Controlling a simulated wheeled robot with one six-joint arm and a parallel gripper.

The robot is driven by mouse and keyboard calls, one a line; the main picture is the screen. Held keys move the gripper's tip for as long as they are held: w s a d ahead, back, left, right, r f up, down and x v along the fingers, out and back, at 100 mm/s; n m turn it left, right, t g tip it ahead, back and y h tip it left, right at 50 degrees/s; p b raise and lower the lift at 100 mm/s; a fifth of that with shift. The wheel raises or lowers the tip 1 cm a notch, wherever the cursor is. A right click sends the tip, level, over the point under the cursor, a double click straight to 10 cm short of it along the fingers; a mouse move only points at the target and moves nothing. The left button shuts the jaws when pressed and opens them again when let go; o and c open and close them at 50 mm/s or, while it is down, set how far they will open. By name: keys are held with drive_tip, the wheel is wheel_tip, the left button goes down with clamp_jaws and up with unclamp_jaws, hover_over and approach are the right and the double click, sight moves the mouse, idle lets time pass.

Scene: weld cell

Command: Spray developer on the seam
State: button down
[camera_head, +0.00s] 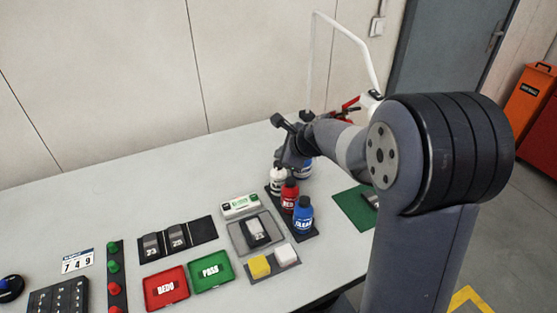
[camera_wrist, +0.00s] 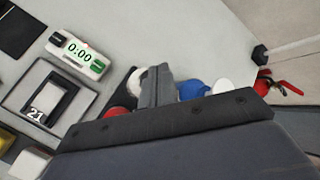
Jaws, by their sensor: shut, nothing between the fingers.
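My gripper (camera_head: 292,153) is shut and empty. It is over the back of the bottle row, close to the white bottle (camera_head: 278,180); I cannot tell if they touch. In the wrist view the fingers (camera_wrist: 157,88) hide part of the bottles. A red bottle (camera_head: 290,196) and a blue bottle (camera_head: 304,215) stand in front of the white one. A blue-and-white item (camera_head: 307,170) is partly hidden behind my gripper. A dark plate marked 21 (camera_head: 256,232) lies in a grey tray (camera_head: 237,238); its seam is too small to make out.
A timer (camera_wrist: 78,54) reads 0:00 behind the tray. Yellow and white blocks (camera_head: 259,266) lie in front. Red REDO (camera_head: 150,296) and green PASS (camera_head: 225,283) trays, and a rack with plates (camera_head: 176,238), are left. A green mat (camera_head: 350,208) is right. The table's back left is clear.

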drive_tip(key=shift+r, duration=0.1)
wheel_tip(320, 180, up, 5)
drive_tip(key=p, duration=0.4)
drive_tip(key=shift+p, duration=0.35)
idle(0.6)
